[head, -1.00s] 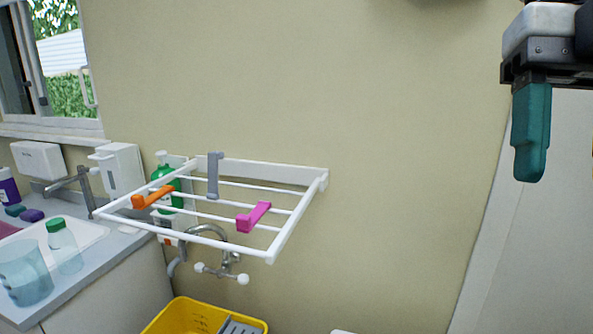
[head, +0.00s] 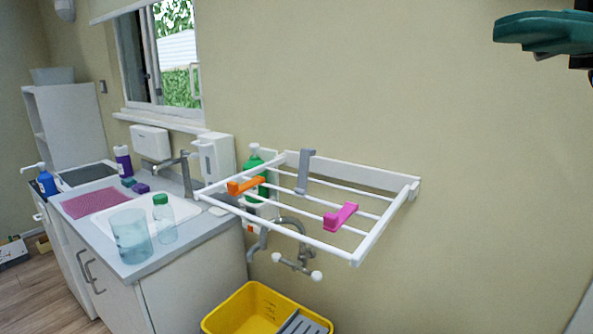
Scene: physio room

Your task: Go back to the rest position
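My gripper (head: 545,32) is at the top right corner of the head view, high in front of the bare wall. On the rack's bars sit an orange clip (head: 246,185), a magenta clip (head: 341,216) and a grey clip (head: 304,171).
A counter (head: 190,245) with a sink, a clear beaker (head: 132,236) and a green-capped bottle (head: 164,217) stands at left. A yellow bin (head: 236,302) is under the rack. A window (head: 172,60) is behind the counter. The wall at right is clear.

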